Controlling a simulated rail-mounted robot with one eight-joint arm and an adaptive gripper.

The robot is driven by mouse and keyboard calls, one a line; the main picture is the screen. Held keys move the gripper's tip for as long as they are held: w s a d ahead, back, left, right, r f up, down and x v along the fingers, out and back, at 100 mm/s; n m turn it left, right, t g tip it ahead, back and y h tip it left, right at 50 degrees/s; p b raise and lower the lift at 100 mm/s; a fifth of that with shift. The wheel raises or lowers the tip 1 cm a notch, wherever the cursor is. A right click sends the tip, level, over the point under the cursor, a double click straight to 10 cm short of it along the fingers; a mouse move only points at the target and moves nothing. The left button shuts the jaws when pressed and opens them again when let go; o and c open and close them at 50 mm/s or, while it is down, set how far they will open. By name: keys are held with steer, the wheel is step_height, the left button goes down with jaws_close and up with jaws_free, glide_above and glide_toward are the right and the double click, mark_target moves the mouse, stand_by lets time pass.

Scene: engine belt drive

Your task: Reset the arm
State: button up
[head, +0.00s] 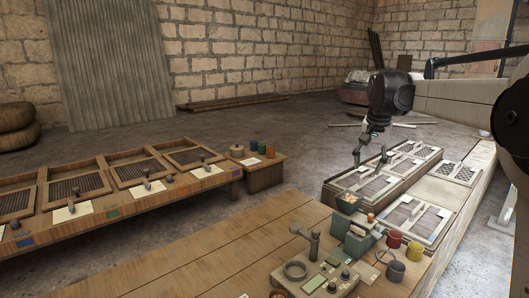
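My arm comes in from the right edge of the head view and ends in a black wrist above the workbench. My gripper (370,158) hangs below it, pointing down, over the framed trays on the right-hand bench (464,205). Its two fingers look spread apart, with nothing visible between them. Whether the fingertips touch the tray (367,187) below is too small to tell.
A wooden bench (200,262) in front carries a green machine (358,239), a metal ring (295,270) and small coloured cups (394,239). A long table (120,207) with framed trays stands at left. Open floor (270,130) lies behind.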

steer(key=s+a+n+t, duration=0.15)
steer(key=s+a, duration=0.25)
steer(key=s, duration=0.7)
steer(key=s+a+n+t, duration=0.15)
steer(key=s+a, duration=0.25)
steer(key=s, duration=0.6)
steer(key=s+a+f+n, duration=0.1)
steer(key=s+f, duration=0.4)
steer(key=s, duration=0.4)
steer(key=s+a+f+n+t, duration=0.1)
steer(key=s+a+f+n, duration=0.1)
steer(key=s+f, duration=0.4)
steer(key=s, duration=0.3)
steer(key=shift+a+f, duration=0.2)
steer(key=shift+f, duration=0.05)
